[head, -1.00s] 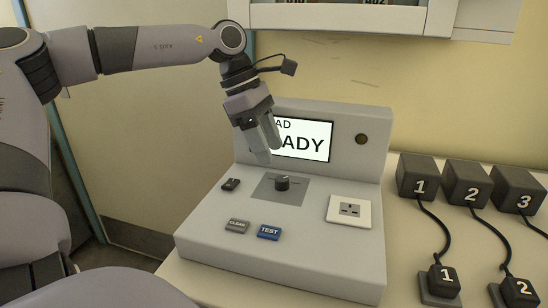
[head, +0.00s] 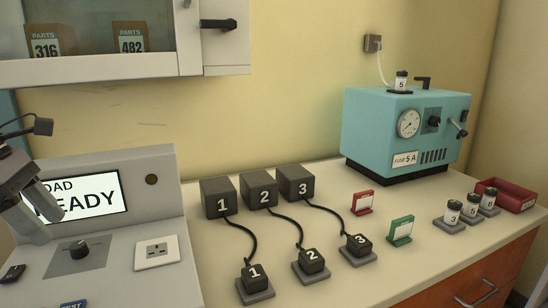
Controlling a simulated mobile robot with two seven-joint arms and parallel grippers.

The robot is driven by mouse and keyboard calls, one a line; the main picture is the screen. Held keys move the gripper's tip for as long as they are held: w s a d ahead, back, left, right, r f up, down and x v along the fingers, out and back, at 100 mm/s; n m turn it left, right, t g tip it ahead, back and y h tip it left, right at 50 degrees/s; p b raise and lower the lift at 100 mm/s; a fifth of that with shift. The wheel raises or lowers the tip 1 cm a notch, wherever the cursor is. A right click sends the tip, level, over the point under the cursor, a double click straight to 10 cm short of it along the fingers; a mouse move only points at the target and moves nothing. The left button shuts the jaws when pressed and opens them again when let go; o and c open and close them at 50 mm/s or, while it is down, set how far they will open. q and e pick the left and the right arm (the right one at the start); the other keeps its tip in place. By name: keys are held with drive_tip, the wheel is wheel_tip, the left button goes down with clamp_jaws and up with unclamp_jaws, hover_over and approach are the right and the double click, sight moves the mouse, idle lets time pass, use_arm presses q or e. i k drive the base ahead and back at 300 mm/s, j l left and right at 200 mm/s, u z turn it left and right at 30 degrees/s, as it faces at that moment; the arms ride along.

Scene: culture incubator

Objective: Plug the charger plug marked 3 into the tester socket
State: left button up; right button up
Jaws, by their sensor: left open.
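The charger plug marked 3 (head: 358,246) is a small black block on a grey stand on the counter. Its black cord runs back to the charger box marked 3 (head: 296,183). The tester (head: 155,175) is a grey console at left with a lit screen (head: 90,198) partly reading "READY". Its white socket (head: 157,251) is empty on the sloped top. My left gripper (head: 40,225) is open and empty at the left edge, in front of the screen and far from plug 3. My right gripper is out of view.
Plugs 1 (head: 255,276) and 2 (head: 311,260) stand beside plug 3, their cords crossing the counter. A teal machine (head: 385,130), a red card holder (head: 362,202), a green one (head: 400,230), several numbered cylinders (head: 453,212) and a red tray (head: 515,196) are at right. A cabinet (head: 110,70) hangs above.

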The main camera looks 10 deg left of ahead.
sight(358, 245)
drive_tip(key=k+l, duration=0.65)
drive_tip(key=l, duration=0.3)
